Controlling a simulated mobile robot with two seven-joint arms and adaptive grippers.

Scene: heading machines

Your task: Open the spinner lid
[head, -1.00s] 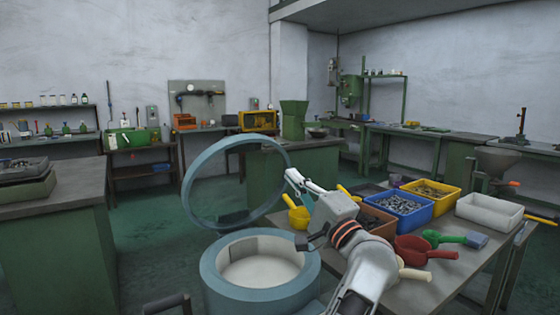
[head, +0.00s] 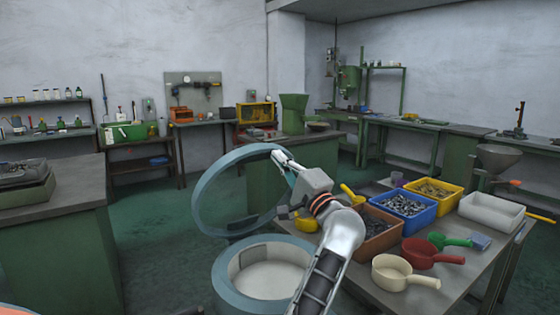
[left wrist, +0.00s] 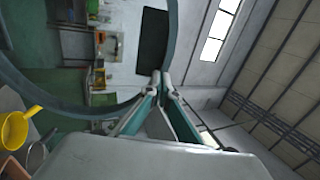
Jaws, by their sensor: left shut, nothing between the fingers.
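The spinner's round blue-grey lid (head: 202,190) stands raised and tilted in the head view, with a ring-shaped rim. Below it is the spinner drum (head: 224,284), its pale interior open to view. Part of the drum is hidden behind my left arm. My left gripper (head: 277,154) is shut and empty, its tips at the upper right of the lid rim. In the left wrist view the shut fingertips (left wrist: 160,76) overlap the edge of the lid rim (left wrist: 66,110); whether they touch it I cannot tell. My right gripper is not in view.
Right of the spinner is a table (head: 440,292) with a blue bin (head: 408,211), a yellow bin (head: 438,195), a white tray (head: 492,212), and red (head: 425,253) and cream (head: 393,272) scoops. A green cabinet (head: 60,245) stands left. Open floor lies between.

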